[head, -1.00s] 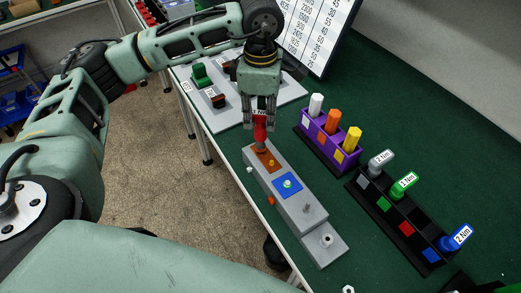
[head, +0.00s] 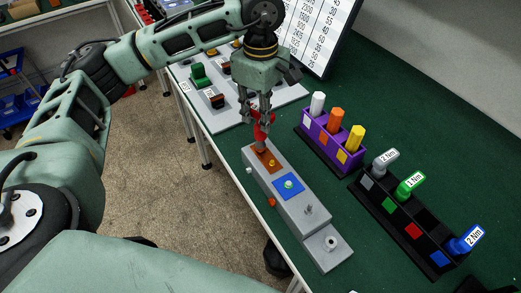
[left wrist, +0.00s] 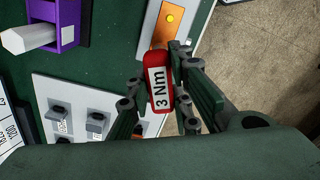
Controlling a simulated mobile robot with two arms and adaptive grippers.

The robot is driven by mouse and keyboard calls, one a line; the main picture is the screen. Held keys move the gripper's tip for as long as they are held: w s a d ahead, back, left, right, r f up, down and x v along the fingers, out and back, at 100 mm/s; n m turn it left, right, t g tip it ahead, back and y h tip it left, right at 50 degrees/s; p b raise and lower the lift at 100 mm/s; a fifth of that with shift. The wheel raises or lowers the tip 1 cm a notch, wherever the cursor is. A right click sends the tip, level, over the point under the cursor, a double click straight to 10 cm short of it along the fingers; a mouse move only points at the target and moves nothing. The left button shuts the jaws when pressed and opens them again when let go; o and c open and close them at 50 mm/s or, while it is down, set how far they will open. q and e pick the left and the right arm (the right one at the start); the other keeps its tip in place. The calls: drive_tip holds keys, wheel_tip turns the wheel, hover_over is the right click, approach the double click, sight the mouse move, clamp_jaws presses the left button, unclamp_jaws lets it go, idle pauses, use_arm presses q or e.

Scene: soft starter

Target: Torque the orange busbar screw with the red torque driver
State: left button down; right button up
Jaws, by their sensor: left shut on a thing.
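My left gripper (head: 262,115) is shut on the red torque driver (head: 260,131), which stands upright over the orange patch (head: 270,159) at the far end of the grey block (head: 302,208). In the left wrist view the driver (left wrist: 158,84) bears a "3 Nm" label, and its lower end is at the orange patch (left wrist: 170,22). A small orange-yellow screw head shows on the patch beside the driver. Whether the driver's tip sits on a screw is hidden. My right gripper is not in view.
A purple holder (head: 318,146) carries white, orange and yellow handles. A black rack (head: 390,216) holds grey, green and blue drivers; its red-marked slot is empty. A blue patch (head: 288,187) lies on the block. A grey board (head: 224,114) with switches stands behind.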

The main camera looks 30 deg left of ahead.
use_arm(q)
drive_tip(key=shift+r, duration=0.1)
idle(0.3)
drive_tip(key=shift+n, duration=0.9)
drive_tip(key=shift+n+b, duration=0.35)
drive_tip(key=shift+n, duration=0.85)
drive_tip(key=shift+n, duration=0.8)
drive_tip(key=n, duration=0.3)
